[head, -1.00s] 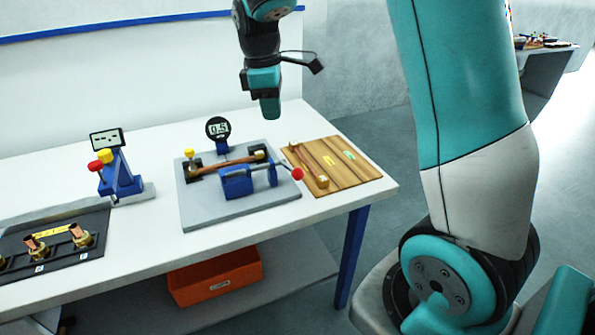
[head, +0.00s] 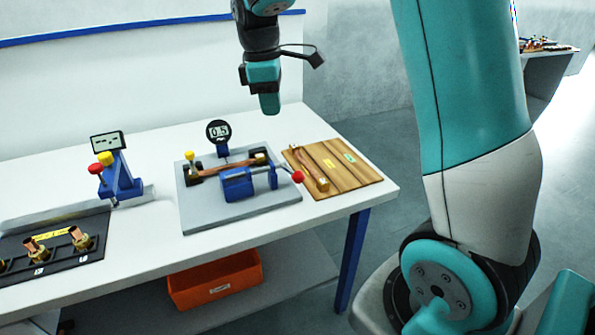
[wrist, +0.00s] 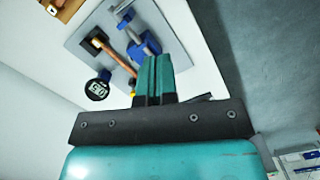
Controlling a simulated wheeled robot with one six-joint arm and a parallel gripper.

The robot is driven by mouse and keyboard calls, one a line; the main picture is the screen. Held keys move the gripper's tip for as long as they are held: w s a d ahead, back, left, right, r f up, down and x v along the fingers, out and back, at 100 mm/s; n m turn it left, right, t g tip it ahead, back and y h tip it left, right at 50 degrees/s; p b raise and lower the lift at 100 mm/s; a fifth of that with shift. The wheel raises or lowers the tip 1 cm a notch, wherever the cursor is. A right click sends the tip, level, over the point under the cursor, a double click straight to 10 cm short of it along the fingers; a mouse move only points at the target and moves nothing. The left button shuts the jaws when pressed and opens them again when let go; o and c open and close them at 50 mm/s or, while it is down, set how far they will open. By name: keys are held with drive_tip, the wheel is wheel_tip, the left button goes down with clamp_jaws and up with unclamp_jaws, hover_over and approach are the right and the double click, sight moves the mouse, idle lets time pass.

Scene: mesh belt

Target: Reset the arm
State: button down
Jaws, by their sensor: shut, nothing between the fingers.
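My gripper (head: 269,104) is teal and dark grey, points down, and hangs in the air above the back of the white table, apart from everything on it. Its fingers are shut with nothing between them; they also show together in the wrist view (wrist: 154,78). Below it, a grey plate (head: 200,219) carries a blue clamp fixture (head: 237,185) with a red knob and a copper-coloured rod (head: 237,166). A round gauge (head: 218,132) reading 0.5 stands behind the rod; it also shows in the wrist view (wrist: 97,90).
A wooden board (head: 352,178) with a copper piece (head: 312,172) lies at the table's right end. A blue stand (head: 119,178) with a display and a black tray (head: 62,263) with copper fittings are on the left. An orange bin (head: 215,280) sits on the lower shelf.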

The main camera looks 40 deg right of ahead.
drive_tip(key=s+a+m+y, duration=0.1)
drive_tip(key=s+a+y, duration=0.1)
drive_tip(key=s+a, duration=0.7)
drive_tip(key=s+a+m+y, duration=0.2)
drive_tip(key=s+a, duration=0.8)
drive_tip(key=s, duration=0.6)
drive_tip(key=shift+a+t+y, duration=0.2)
drive_tip(key=shift+t+y, duration=0.2)
drive_tip(key=shift+y, duration=0.2)
